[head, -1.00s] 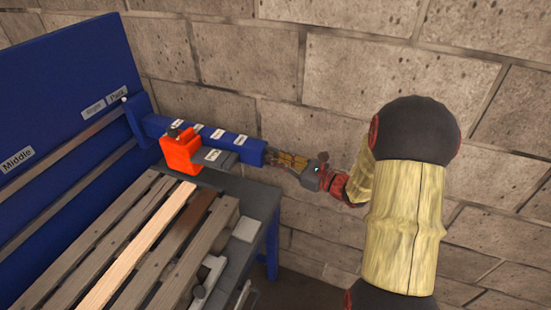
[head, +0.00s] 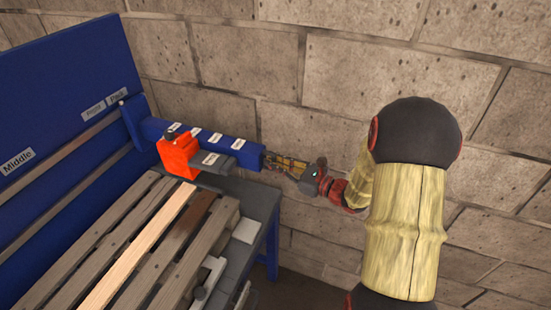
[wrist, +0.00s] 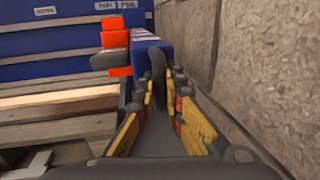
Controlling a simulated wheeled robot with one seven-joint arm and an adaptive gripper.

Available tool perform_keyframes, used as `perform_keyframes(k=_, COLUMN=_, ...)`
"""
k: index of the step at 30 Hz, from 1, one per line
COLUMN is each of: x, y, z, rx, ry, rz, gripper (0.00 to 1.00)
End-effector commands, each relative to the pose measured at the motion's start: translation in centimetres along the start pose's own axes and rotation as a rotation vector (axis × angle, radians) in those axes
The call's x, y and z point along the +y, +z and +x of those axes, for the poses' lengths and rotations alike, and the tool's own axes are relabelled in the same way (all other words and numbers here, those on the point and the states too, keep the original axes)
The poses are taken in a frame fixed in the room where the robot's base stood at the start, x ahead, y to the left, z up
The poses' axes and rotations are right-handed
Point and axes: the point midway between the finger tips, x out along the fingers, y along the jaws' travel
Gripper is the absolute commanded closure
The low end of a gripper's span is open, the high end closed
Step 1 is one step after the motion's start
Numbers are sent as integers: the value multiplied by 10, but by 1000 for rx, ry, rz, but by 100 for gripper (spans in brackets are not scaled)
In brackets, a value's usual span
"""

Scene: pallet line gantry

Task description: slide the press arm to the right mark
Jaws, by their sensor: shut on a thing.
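The press arm (head: 225,142) is a blue beam with several small labels, reaching out from the blue back frame; an orange block (head: 178,155) sits on it near its left end. In the wrist view the beam (wrist: 150,40) runs ahead. My gripper (head: 270,158) is at the beam's right end, its yellow fingers on either side of a dark upright handle (wrist: 157,72) and shut on it. The exact contact is partly hidden. A label reading "Middle" (head: 18,161) and two labels, "Right" (head: 93,109) and "Park" (head: 117,96), mark the back board.
A wooden pallet (head: 150,225) with one paler plank lies on the grey table (head: 260,198) below the beam. A stone block wall (head: 320,90) stands close behind and to the right of my gripper.

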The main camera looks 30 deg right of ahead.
Motion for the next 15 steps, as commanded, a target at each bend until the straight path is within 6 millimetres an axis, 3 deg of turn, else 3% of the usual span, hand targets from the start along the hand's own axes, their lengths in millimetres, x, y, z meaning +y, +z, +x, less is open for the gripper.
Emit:
perform_keyframes(k=1, x=16, y=1, z=-3, rx=5, ry=6, rz=7, gripper=100)
perform_keyframes(k=6, x=46, y=1, z=-9, rx=3, ry=5, rz=6, gripper=100)
perform_keyframes(k=15, x=53, y=-1, z=-11, rx=3, ry=3, rz=4, gripper=100)
